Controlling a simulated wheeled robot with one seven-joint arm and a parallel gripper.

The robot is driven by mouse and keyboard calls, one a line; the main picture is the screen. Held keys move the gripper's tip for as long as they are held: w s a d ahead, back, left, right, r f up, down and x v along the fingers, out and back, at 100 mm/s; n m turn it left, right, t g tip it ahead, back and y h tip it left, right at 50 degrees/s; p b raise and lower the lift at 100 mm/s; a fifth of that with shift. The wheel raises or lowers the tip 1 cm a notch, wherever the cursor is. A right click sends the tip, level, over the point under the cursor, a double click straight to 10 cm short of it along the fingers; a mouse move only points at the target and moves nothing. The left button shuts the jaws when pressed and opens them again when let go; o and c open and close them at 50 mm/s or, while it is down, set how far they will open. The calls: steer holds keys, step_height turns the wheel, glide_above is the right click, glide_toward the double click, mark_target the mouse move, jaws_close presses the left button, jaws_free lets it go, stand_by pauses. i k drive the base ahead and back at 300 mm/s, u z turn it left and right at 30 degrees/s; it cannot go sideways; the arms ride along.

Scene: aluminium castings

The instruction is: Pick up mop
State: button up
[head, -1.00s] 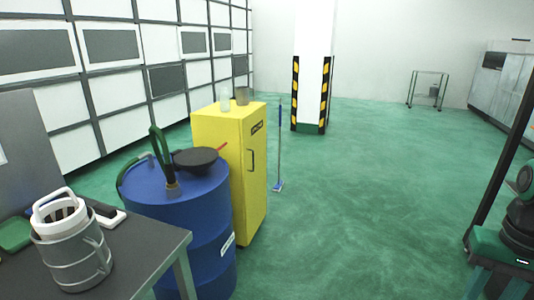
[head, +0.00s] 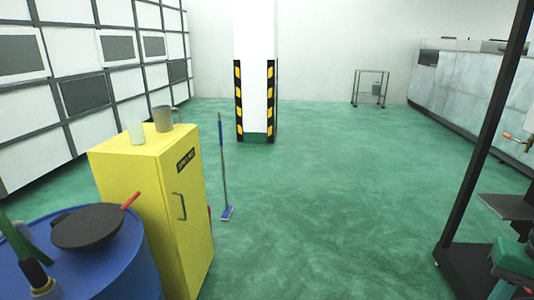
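The mop (head: 224,172) stands upright on the green floor, just right of the yellow cabinet. It has a thin handle, blue at the top and grey lower down, and a small blue and white head at floor level. It is apart from my body, some way ahead. Its whole length shows, with the head close to the cabinet's right side. My gripper is not in view.
The yellow cabinet (head: 150,185) carries a clear glass (head: 137,132) and a metal mug (head: 166,118). A blue drum (head: 125,272) with a black pan (head: 85,228) stands front left. A striped pillar (head: 255,75) rises behind the mop. A dark post (head: 480,150) stands right. The middle floor is clear.

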mark_target(226, 215)
steer(key=i, duration=2.3)
steer(key=u, duration=0.7)
steer(key=i, duration=0.75)
steer(key=u, duration=0.25)
